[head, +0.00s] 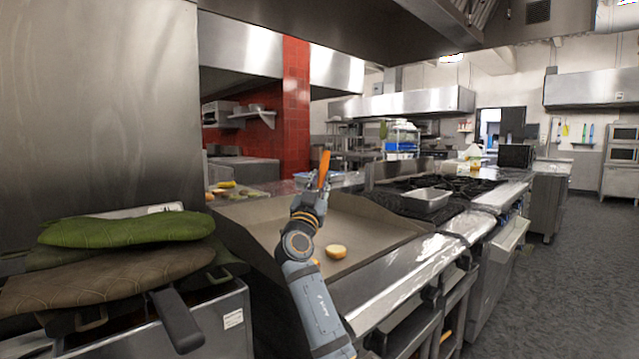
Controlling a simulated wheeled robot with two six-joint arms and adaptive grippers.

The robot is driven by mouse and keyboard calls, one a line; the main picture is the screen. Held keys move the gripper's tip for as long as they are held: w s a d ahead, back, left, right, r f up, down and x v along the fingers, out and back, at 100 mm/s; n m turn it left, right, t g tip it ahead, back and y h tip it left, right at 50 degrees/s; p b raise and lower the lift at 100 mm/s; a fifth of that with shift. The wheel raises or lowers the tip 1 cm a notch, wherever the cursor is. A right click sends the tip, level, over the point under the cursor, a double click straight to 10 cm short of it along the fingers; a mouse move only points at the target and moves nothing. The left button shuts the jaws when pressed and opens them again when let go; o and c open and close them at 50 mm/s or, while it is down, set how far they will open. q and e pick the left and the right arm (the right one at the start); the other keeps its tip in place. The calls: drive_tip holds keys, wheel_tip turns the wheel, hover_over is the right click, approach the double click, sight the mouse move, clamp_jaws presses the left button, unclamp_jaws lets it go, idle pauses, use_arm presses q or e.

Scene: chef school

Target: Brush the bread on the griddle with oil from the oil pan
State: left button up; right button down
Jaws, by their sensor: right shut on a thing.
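My right gripper (316,192) is raised over the griddle (374,235), shut on an orange brush (323,168) that points upward. The brush's lower part is hidden in the gripper. A round golden bread piece (336,251) lies on the griddle, just right of my right arm. A second piece (316,262) is mostly hidden behind that arm. A metal pan (427,198), seemingly the oil pan, sits on the burners right of the griddle; its contents cannot be made out. My left gripper is not in view.
Green and brown quilted cloths (125,228) lie on a metal unit at left, with a dark handle (178,320) sticking out. The burner range (450,186) stands beyond the griddle. Food lies on a counter (228,188) behind it. The floor (588,258) at right is clear.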

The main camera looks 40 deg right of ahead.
use_arm(q)
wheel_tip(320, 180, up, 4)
drive_tip(key=p, duration=0.3)
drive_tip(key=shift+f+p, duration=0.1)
drive_tip(key=shift+p, duration=0.25)
use_arm(e)
wheel_tip(320, 180, up, 8)
idle(0.7)
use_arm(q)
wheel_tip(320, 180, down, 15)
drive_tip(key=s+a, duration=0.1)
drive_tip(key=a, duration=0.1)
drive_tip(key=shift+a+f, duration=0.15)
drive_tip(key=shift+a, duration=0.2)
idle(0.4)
